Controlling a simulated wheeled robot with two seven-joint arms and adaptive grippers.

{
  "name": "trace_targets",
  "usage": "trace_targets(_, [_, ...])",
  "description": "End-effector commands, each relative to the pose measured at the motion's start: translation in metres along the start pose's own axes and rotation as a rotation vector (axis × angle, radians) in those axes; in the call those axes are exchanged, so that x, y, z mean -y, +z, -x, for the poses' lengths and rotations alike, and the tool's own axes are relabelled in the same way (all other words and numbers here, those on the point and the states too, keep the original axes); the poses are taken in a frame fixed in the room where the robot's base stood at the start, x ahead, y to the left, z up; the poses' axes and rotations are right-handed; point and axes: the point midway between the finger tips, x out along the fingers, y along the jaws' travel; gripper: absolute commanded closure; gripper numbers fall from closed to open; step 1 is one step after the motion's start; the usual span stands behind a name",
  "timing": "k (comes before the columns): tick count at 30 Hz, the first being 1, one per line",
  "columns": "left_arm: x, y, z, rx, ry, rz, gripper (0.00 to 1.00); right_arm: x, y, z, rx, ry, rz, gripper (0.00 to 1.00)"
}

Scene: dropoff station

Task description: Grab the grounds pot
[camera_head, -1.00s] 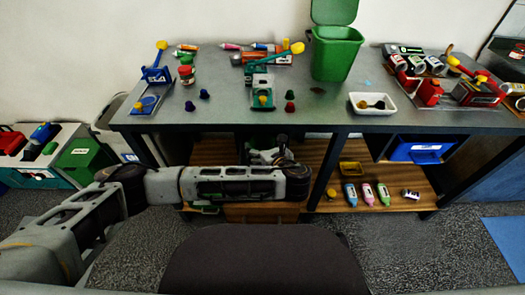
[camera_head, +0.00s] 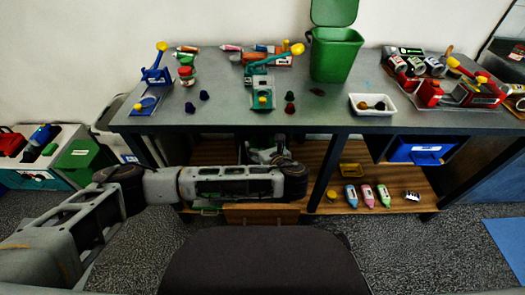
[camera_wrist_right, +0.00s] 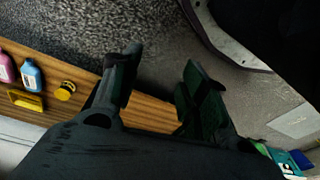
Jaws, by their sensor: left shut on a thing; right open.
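My left gripper (camera_head: 266,154) is at the front of the lower shelf, beyond my grey forearm. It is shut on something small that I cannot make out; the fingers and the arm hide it. My right gripper (camera_wrist_right: 160,90) is open and empty in the right wrist view, above the shelf's front edge. I cannot tell for certain which thing is the grounds pot. A small round yellow pot (camera_head: 331,194) stands on the lower shelf, right of my left gripper. It also shows in the right wrist view (camera_wrist_right: 65,90), left of the right gripper and apart from it.
The lower shelf (camera_head: 315,160) also holds a yellow tray (camera_head: 352,170), several coloured bottles (camera_head: 367,195) and a can (camera_head: 411,195). The grey tabletop (camera_head: 215,115) above carries a green bin (camera_head: 336,58), a white tray (camera_head: 362,104) and a teal machine (camera_head: 262,85). A dark table leg (camera_head: 328,165) stands between.

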Motion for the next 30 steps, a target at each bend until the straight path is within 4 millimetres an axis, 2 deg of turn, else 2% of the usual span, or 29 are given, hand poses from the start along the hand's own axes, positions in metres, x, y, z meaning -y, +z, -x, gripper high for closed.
trace_targets(9, [0.000, 0.001, 0.002, 0.000, -0.001, 0.000, 0.50, 0.000, -0.001, 0.000, -0.002, 0.000, 0.000, 0.56])
trace_targets(16, [0.001, 0.005, 0.011, 0.000, -0.002, 0.000, 0.50, -0.001, -0.001, -0.004, -0.012, 0.002, -0.002, 0.56])
trace_targets(20, [0.001, 0.009, 0.020, 0.000, -0.002, 0.000, 0.50, -0.003, 0.003, -0.015, -0.009, 0.005, -0.004, 0.56])
trace_targets(26, [0.001, 0.012, 0.052, -0.002, -0.003, 0.001, 0.50, -0.009, 0.008, -0.038, -0.015, 0.016, -0.006, 0.56])
trace_targets(30, [0.001, 0.013, 0.062, -0.001, -0.001, 0.000, 0.50, -0.013, 0.013, -0.053, -0.019, 0.023, -0.007, 0.56])
